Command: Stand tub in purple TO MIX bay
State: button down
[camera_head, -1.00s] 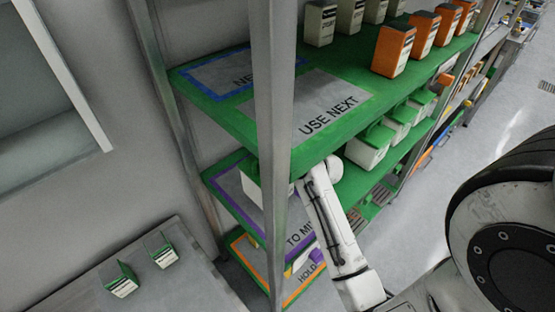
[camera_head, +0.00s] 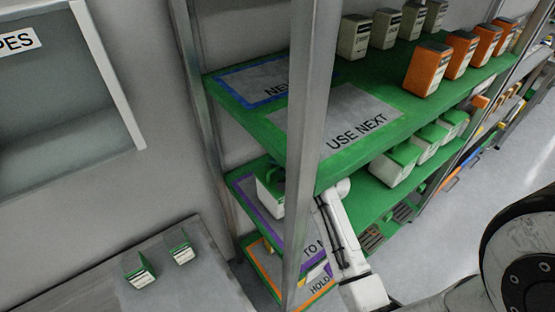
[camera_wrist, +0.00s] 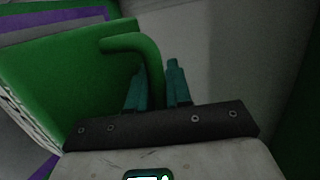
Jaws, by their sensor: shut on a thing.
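The tub (camera_head: 268,200) is white with a green top and sits within or just above the purple-edged TO MIX bay (camera_head: 312,246) on the middle shelf. The shelf post and upper shelf partly hide it. In the wrist view its green lid (camera_wrist: 65,75) fills the left side, with a curved green handle near the fingers. My gripper (camera_wrist: 157,70) is shut on that handle. The purple border also shows in the wrist view (camera_wrist: 62,22). In the head view my gripper is hidden behind the post. I cannot tell whether the tub's base touches the shelf.
A metal post (camera_head: 308,130) stands in front of the bay. The upper green shelf (camera_head: 235,98) hangs above it. The orange HOLD bay (camera_head: 262,270) lies below. Several similar tubs (camera_head: 396,163) stand to the right. Two tubs stand on the grey bench (camera_head: 205,275).

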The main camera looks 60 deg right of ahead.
jog(key=shift+w+d, duration=0.1)
dwell(0.3)
jog(key=c, duration=1)
grip_release()
jog(key=shift+f, duration=0.15)
jog(key=shift+c, duration=0.2)
jog(key=shift+s+a, duration=0.2)
jog(key=shift+s, duration=0.35)
jog(key=b+v, duration=0.1)
jog(key=v, duration=1)
jog(key=shift+r, duration=0.35)
